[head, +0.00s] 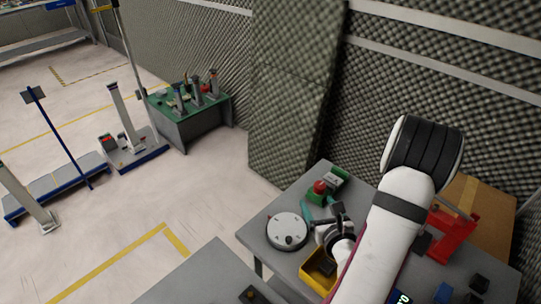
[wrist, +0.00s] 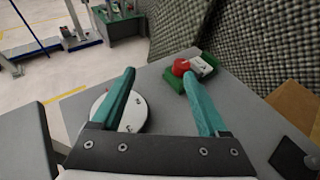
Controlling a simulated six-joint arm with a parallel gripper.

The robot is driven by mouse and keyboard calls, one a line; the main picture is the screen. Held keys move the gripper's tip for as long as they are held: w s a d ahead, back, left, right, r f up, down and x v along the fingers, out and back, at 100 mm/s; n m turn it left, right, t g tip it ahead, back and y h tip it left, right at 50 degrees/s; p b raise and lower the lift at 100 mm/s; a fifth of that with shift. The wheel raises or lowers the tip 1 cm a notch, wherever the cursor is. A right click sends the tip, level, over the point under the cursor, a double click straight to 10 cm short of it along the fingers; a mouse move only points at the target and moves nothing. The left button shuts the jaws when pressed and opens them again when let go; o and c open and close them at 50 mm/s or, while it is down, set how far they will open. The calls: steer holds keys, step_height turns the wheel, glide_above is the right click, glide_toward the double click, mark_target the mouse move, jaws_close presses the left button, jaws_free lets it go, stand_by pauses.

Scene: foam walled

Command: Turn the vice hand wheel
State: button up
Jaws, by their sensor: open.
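A round white disc with a grey rim and small dark marks (head: 287,231), which looks like the hand wheel, lies on the grey table. It also shows in the wrist view (wrist: 133,118), partly hidden behind my left finger. My gripper (wrist: 160,66) is open, with its two teal fingers spread and nothing between them. In the head view my gripper (head: 320,213) is just right of the disc, above the table. I cannot tell whether a finger touches the disc. No vice body can be made out clearly; a red frame (head: 452,238) stands behind my arm, partly hidden.
A green box with a red button (head: 319,187) sits beyond the disc; it also shows ahead of my right finger (wrist: 181,67). A yellow bin (head: 318,272) is near my wrist. A cardboard box (head: 490,212) and foam wall bound the right. Open floor lies left.

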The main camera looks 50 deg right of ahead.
mark_target(320, 187)
steer(key=s+d+f+m+g+h, duration=0.1)
steer(key=s+d+f+m+g, duration=0.1)
steer(key=s, duration=0.1)
steer(key=x, duration=1.5)
steer(key=shift+w+d+r, duration=0.1)
steer(key=shift+w+r, duration=0.1)
steer(key=shift+w, duration=0.05)
jaws_close()
steer(key=shift+w, duration=0.1)
